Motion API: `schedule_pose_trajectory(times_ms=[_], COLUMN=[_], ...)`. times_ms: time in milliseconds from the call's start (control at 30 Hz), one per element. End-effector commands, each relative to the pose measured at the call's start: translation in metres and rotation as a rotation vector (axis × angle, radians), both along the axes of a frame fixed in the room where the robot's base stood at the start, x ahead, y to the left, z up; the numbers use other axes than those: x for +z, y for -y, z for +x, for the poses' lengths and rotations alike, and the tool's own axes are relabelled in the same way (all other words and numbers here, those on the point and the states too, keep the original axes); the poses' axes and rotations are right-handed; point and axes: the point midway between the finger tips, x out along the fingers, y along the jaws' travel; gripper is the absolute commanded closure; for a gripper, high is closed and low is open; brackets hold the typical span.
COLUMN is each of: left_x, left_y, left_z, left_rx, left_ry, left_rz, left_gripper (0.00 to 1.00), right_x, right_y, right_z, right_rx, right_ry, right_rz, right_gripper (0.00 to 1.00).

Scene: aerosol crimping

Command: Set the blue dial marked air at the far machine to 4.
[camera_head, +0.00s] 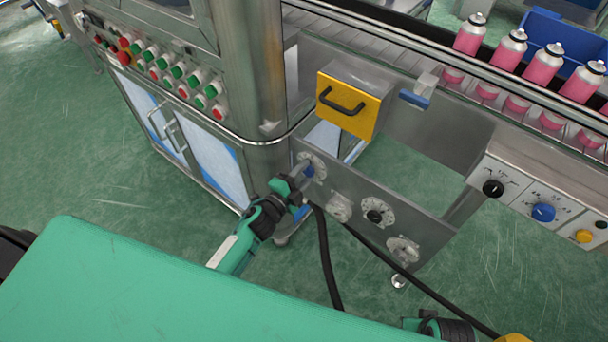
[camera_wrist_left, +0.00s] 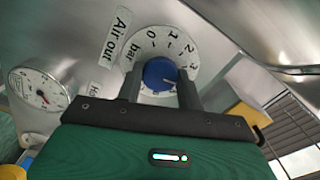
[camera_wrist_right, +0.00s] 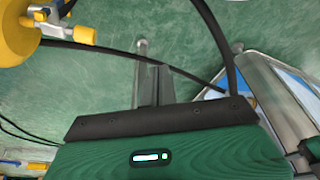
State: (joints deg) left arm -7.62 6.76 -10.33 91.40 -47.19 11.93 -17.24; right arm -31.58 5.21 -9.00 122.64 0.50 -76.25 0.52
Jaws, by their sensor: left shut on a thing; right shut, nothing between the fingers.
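The blue dial (camera_head: 308,171) sits at the left end of a metal panel on the machine. In the left wrist view the blue dial (camera_wrist_left: 158,72) stands in a white ring with black numbers from 0 upward, beside labels reading "Air out" and "bar". Its pointer mark is too small to read surely. My left gripper (camera_head: 303,179) is shut on the dial, with one finger on each side of it in the left wrist view (camera_wrist_left: 160,88). My right gripper (camera_wrist_right: 154,75) is shut and empty above the floor, away from the dial.
The panel also carries a black dial (camera_head: 375,216) and gauges. Another blue dial (camera_head: 543,212) is on a white panel at right. A yellow box (camera_head: 347,105) with a black handle is above. Black hoses (camera_head: 326,260) hang below. Pink cans (camera_head: 509,52) line the conveyor.

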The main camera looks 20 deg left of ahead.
Motion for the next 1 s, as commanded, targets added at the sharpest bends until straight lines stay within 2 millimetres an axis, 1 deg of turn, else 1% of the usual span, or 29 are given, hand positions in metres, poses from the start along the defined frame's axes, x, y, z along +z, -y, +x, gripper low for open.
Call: schedule_pose_trajectory(times_ms=[300,533,833,867,900,967,1000], left_x=[-0.001,-0.001,-0.001,-0.002,-0.001,-0.001,-0.001], left_y=[0.000,0.000,0.001,0.001,0.001,0.001,0.000], left_z=[-0.001,-0.001,-0.001,-0.001,-0.001,-0.001,-0.001], left_rx=[-0.002,-0.001,-0.001,-0.001,-0.001,-0.001,-0.001], left_ry=[0.039,0.046,0.045,0.045,0.045,0.046,0.046], left_rz=[0.112,0.133,0.133,0.133,0.133,0.133,0.133], left_gripper=[0.86,0.86,0.86,0.61,0.53,0.41,0.41], right_x=[0.010,0.015,0.014,0.014,0.013,0.013,0.013], right_y=[0.000,0.001,0.001,0.001,0.001,0.001,0.001], right_z=[0.003,0.004,0.005,0.005,0.005,0.004,0.004], right_rx=[0.000,0.001,0.001,0.000,0.000,0.000,0.000], right_ry=[0.019,0.025,0.025,0.025,0.024,0.024,0.023], right_rz=[0.001,0.001,0.001,0.001,0.001,0.001,0.001], right_gripper=[1.00,1.00,1.00,1.00,1.00,1.00,1.00])
